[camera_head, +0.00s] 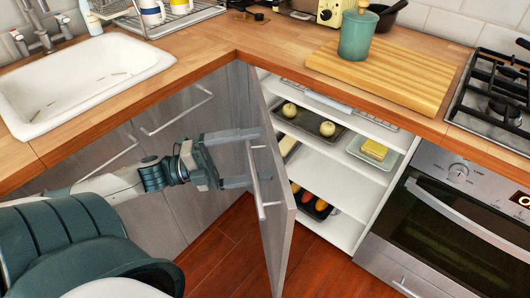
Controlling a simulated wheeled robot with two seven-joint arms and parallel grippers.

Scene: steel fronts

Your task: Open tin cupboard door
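The grey metal door (284,232) of the corner cupboard stands swung out from the white shelves, hinged on the left side of the opening. Its bar handle (259,188) is on the outer face, which is turned left. My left gripper (263,154) is at that outer face, beside the handle. Its two fingers are wide apart, one above the other, near the door. I cannot tell whether they touch the door or handle. My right gripper is not in view.
The open cupboard (335,172) holds trays with round fruit, a yellow block and vegetables. An oven (450,220) stands to its right. Wooden counters (275,40) run above, with a sink (75,80) at left. Bare floor (215,255) lies below the door.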

